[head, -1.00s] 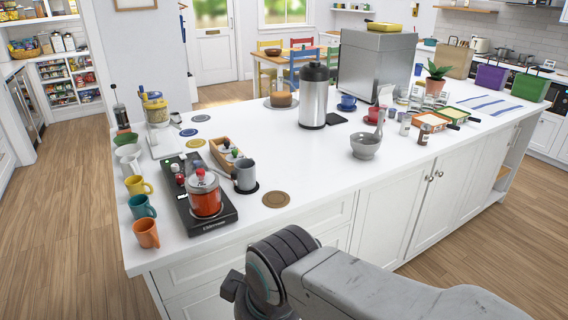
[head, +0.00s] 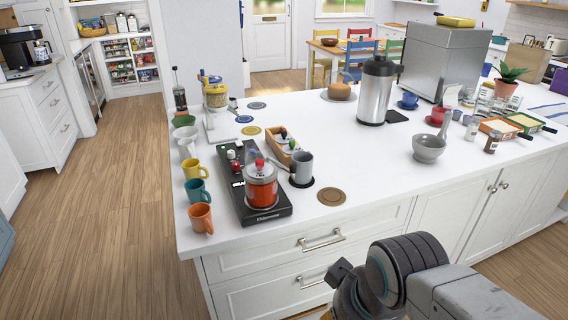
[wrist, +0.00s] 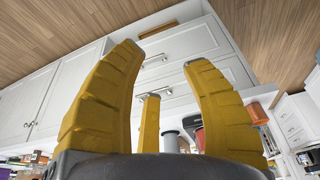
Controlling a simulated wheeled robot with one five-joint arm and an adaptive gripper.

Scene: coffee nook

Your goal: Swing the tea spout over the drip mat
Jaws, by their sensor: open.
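A tall steel urn (head: 376,90) with a black top stands on the white counter in the head view. A small dark part at its top right may be the tea spout, but I cannot make it out clearly. The gripper's fingers do not show in the head view.
A black warmer (head: 272,214) with an orange-red pot, a grey mug (head: 301,169), several coloured mugs and a brown round mat (head: 332,197) occupy the counter's left. A grey bowl (head: 428,147) stands in front of the urn. Counter is clear between bowl and brown mat.

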